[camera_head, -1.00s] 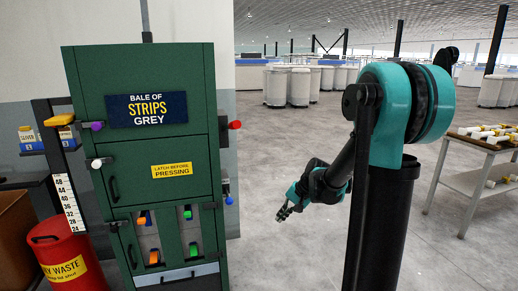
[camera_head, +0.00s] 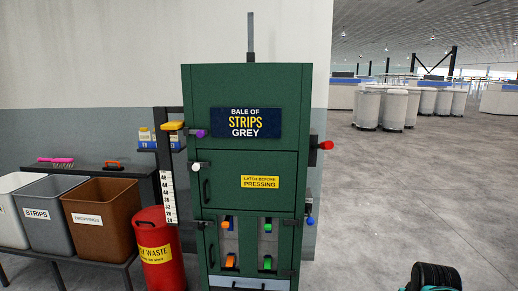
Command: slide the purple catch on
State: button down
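The purple catch (camera_head: 200,133) is a small knob on the upper left edge of the green press cabinet (camera_head: 290,85), level with its "BALE OF STRIPS GREY" sign (camera_head: 246,122). A white knob (camera_head: 197,164) sits below it, on the same edge. Whether the purple catch is on or off is too small to tell. My gripper is out of view. Only a dark and teal piece of my arm shows at the bottom right, well apart from the cabinet.
A red knob (camera_head: 326,145) and a blue-tipped lever (camera_head: 310,220) stick out on the cabinet's right side. A red waste bin (camera_head: 158,240), brown bin (camera_head: 103,225) and grey bin (camera_head: 48,215) stand to the left. Open floor (camera_head: 385,205) lies to the right.

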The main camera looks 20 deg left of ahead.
aim_at(200, 134)
jog(key=u, duration=1.45)
